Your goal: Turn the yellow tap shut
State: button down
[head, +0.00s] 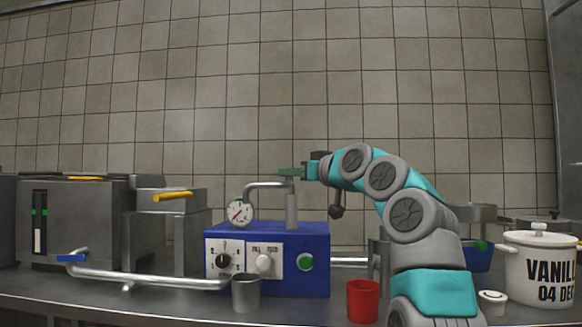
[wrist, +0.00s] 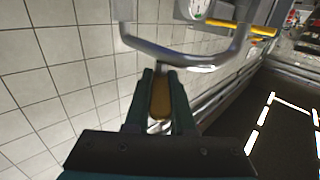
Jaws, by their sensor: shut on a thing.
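The yellow tap handle (wrist: 160,98) sits between the two dark fingers of my gripper (wrist: 161,74) in the wrist view. The fingers are closed on its sides. In the head view my gripper (head: 290,172) is at the top of the upright metal pipe (head: 291,210) on the blue machine (head: 318,240), and its finger hides the handle. The bent pipe (wrist: 190,56) runs just beyond the fingertips in the wrist view. It leads to a round gauge (head: 240,212) at the left.
Other yellow handles (head: 173,196) are on the steel units at the left. A lower pipe with a blue handle (head: 71,258) runs along the counter. A grey cup (head: 246,293), a red cup (head: 362,300) and a white vanilla pot (head: 541,272) stand in front and right.

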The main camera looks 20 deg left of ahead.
jog(key=n+g+p, duration=0.1)
jog(key=p, duration=0.1)
jog(key=n+g+y+p, duration=0.1)
jog(key=g+p, duration=0.1)
jog(key=p, duration=0.1)
jog(key=n+g+y+p, duration=0.1)
jog(key=g+p, duration=0.1)
jog(key=shift+w+d+r+n+p, duration=0.15)
jog(key=shift+w+r+n+p, duration=0.05)
jog(key=shift+w+n+p, duration=0.2)
jog(key=n+g+p, duration=0.1)
jog(key=p, duration=0.1)
jog(key=g+p, duration=0.2)
jog(key=shift+f+n+y+p, duration=0.15)
jog(key=shift+n+y+p, duration=0.15)
jog(key=shift+n+y, duration=0.1)
jog(key=shift+g+p, duration=0.35)
jog(key=shift+g, duration=0.05)
jog(key=shift+f+n+g+p, duration=0.3)
jog(key=shift+n+g+p, duration=0.1)
jog(key=shift+n+p, duration=0.1)
jog(key=c, duration=0.8)
grip_release()
jog(key=shift+r, duration=0.1)
jog(key=shift+o, duration=0.2)
jog(key=shift+d, duration=0.1)
jog(key=d+b, duration=0.1)
jog(key=d, duration=0.6)
jog(key=shift+d, duration=0.3)
